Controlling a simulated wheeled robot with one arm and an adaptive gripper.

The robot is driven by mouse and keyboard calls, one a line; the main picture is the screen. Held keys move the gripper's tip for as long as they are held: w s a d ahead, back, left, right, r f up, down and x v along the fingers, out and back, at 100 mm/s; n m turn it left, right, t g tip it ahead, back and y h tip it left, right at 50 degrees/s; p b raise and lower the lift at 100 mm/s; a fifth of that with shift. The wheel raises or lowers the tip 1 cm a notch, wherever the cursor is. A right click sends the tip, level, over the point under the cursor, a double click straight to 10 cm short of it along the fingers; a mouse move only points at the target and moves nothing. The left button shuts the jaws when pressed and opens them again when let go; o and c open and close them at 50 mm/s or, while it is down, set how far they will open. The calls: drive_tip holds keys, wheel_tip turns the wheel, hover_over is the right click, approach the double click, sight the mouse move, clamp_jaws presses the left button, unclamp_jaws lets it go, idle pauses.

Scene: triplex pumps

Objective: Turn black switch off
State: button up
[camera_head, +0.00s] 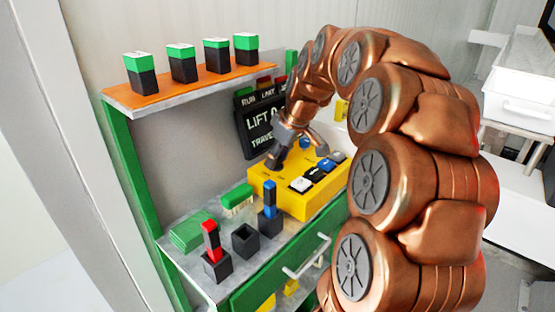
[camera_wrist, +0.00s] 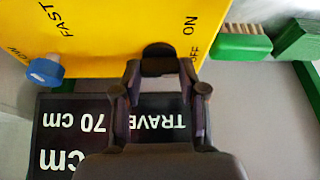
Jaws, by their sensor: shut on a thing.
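The yellow control box (camera_head: 285,196) stands on the bench shelf. In the wrist view its yellow face (camera_wrist: 110,30) carries the words FAST, ON and OFF, the last partly covered. The black switch (camera_wrist: 158,56) sits between my fingertips, beside the ON and OFF labels. My gripper (camera_wrist: 160,78) is shut on it, one finger on each side. In the head view my gripper (camera_head: 277,158) reaches down to the far left part of the box's top, and the switch is hard to make out there. The switch's exact position between ON and OFF cannot be told.
A blue knob (camera_wrist: 45,72) is near FAST. Several rocker buttons (camera_head: 317,173) line the box's front. A display (camera_head: 262,125) stands behind. An orange shelf (camera_head: 190,87) holds several green-black blocks.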

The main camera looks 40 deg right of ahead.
drive_tip(key=shift+m, duration=0.4)
drive_tip(key=o, duration=0.9)
drive_tip(key=shift+c, duration=0.2)
drive_tip(key=shift+r, duration=0.15)
drive_tip(key=a+v, duration=0.1)
drive_tip(key=v, duration=1)
drive_tip(key=shift+s+d+r, duration=0.3)
drive_tip(key=shift+d, duration=0.1)
